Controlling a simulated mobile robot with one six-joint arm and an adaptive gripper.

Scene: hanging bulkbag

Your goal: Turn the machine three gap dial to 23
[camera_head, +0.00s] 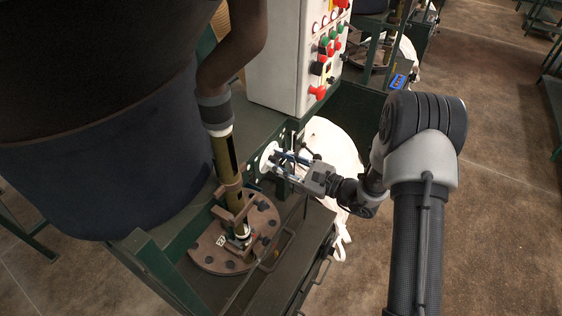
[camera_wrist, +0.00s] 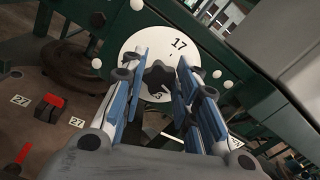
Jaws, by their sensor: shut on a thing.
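The gap dial is a round white disc (camera_head: 268,157) on the side of the green machine frame. In the wrist view the dial disc (camera_wrist: 150,40) fills the upper middle and bears the number 17 near its upper right. A dark lobed knob (camera_wrist: 157,76) sits at its centre. My gripper (camera_head: 281,162) reaches the dial from the right. In the wrist view its blue-padded fingers (camera_wrist: 158,82) stand on either side of the knob and are shut on it. The fingers hide parts of the disc, and its lower marks are hard to read.
A control box (camera_head: 300,50) with red and green buttons stands above the dial. A brown bolted flange (camera_head: 205,245) with a pipe is at lower left. A white bag (camera_head: 335,150) hangs behind my gripper. Open floor lies right.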

